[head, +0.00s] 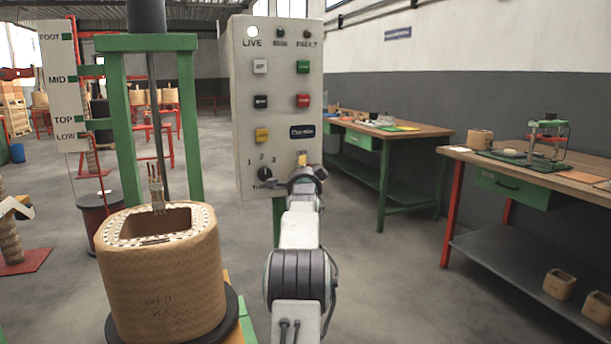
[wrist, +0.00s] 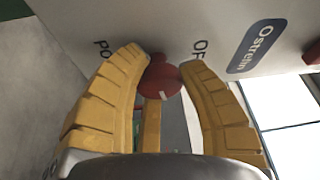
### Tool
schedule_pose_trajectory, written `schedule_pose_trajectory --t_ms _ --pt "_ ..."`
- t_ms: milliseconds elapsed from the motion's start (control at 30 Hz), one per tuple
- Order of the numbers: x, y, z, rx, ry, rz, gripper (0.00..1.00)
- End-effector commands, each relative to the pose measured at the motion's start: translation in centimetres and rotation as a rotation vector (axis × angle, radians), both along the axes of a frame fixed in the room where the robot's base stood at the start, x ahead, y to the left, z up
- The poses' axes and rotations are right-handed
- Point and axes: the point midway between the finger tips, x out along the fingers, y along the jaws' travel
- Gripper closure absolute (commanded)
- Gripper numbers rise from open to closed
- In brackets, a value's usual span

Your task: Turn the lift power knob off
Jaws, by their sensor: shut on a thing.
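The lift power knob (wrist: 160,80) is red and round with a small white mark, on the pale face of the control panel (head: 250,100). In the head view, my gripper (head: 303,160) is at the panel's lower right, and my arm and gripper hide the knob.
The panel also carries a black rotary selector (head: 264,173) at lower left and several coloured buttons. A wound coil (head: 160,275) stands at the left below a green frame (head: 118,140). Workbenches (head: 440,132) stand along the right wall. The floor between is clear.

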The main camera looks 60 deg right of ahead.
Motion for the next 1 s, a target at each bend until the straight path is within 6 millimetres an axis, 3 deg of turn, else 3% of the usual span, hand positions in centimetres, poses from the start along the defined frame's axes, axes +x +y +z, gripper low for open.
schedule_pose_trajectory --t_ms 400,433,567,1000 --pt "-0.05 -0.08 -0.3 -0.04 0.042 -0.006 0.96" --pt "-0.05 -0.08 -0.31 -0.04 0.042 -0.006 0.61" --pt "-0.03 -0.06 -0.25 -0.041 0.04 -0.005 0.49" --pt "-0.18 0.4 -0.08 -0.043 0.038 -0.005 0.49"
